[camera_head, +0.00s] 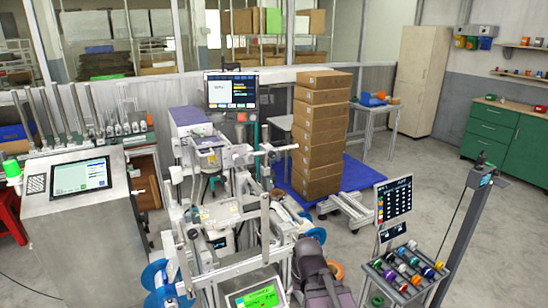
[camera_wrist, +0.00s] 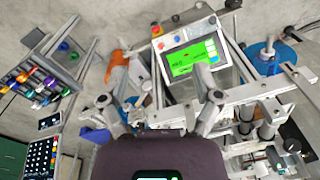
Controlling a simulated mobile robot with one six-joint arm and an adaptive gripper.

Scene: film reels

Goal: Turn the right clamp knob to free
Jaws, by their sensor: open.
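The film machine (camera_head: 232,215) is a tall frame of white and grey metal in the middle of the head view. I cannot pick out the right clamp knob with certainty among its bars and fittings. A dark round knob-like part (camera_wrist: 291,145) shows at the right of the wrist view, on the machine's rods. In the head view my dark arm is low beside the machine's right side, and the fingertips are hard to make out there.
A green-lit panel (camera_wrist: 190,62) is close in front of my gripper. Blue reels (camera_head: 160,276) flank the machine. A rack of coloured spools (camera_head: 405,270) and a dark screen (camera_head: 394,200) stand at right. Stacked boxes (camera_head: 318,135) stand behind.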

